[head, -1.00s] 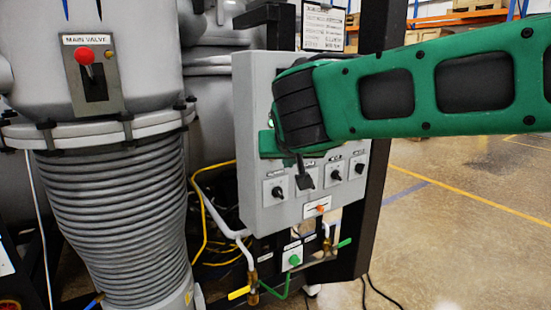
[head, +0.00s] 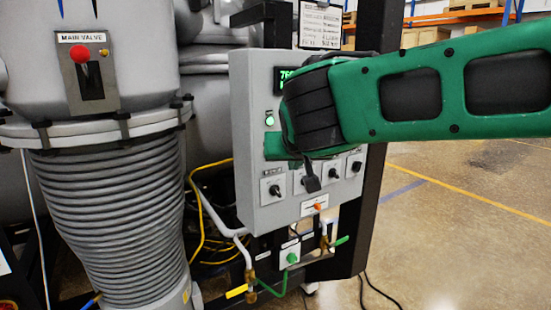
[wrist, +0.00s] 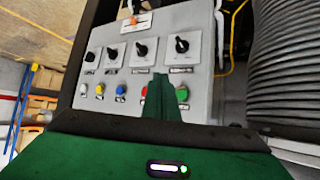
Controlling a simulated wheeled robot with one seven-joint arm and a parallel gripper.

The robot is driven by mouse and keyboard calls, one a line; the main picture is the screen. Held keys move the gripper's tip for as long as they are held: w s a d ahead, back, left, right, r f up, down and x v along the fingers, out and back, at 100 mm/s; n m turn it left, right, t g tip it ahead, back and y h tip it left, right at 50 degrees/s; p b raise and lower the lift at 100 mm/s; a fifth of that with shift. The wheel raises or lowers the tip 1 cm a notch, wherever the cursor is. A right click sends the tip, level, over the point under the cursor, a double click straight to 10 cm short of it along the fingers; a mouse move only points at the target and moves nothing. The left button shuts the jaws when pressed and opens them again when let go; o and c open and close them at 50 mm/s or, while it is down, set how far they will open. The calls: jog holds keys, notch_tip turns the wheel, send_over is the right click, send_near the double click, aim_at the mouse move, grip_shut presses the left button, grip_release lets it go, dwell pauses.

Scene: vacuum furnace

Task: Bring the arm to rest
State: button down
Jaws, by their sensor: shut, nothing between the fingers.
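My gripper (head: 311,184) is in front of the grey control panel (head: 252,205), with its dark fingertips shut and empty near the row of black rotary knobs. My green arm reaches in from the right and hides part of the panel. In the wrist view my green gripper finger (wrist: 160,98) stands before the panel face (wrist: 137,100). A row of black knobs (wrist: 182,44) and several coloured buttons, including a green button (wrist: 182,95), show around it. I cannot tell whether the fingers touch the panel; they look apart from it.
The main valve lever with a red knob (head: 82,55) is on the left, above a ribbed grey bellows (head: 108,220). Yellow (head: 237,291) and green (head: 342,240) valve handles sit below the panel. A black post (head: 360,215) stands behind it. Open floor (head: 460,220) lies to the right.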

jog(key=s+d+f+m+g+h, duration=0.1)
jog(key=s+d+f+g, duration=0.15)
jog(key=d, duration=0.65)
jog(key=s+d+f+m+g+h, duration=0.1)
jog(key=s+d+f, duration=0.25)
jog(key=d, duration=0.55)
jog(key=s+d+f+m+g+h, duration=0.15)
jog(key=d+f, duration=0.25)
jog(key=d, duration=0.5)
jog(key=s+d+f+m+g+y, duration=0.1)
jog(key=s+d+f+g, duration=0.1)
jog(key=s, duration=0.7)
jog(key=s+d+f+m+g+y, duration=0.1)
jog(key=s+d+f, duration=0.3)
jog(key=s, duration=0.4)
jog(key=s+d+f+m+g+y, duration=0.1)
jog(key=s+d+f, duration=0.3)
jog(key=s, duration=0.5)
jog(key=shift+s+d+m+g, duration=0.35)
jog(key=shift+d+g, duration=0.4)
jog(key=shift+g, duration=0.15)
jog(key=shift+w, duration=0.1)
jog(key=shift+w+f, duration=0.2)
jog(key=shift+w, duration=0.4)
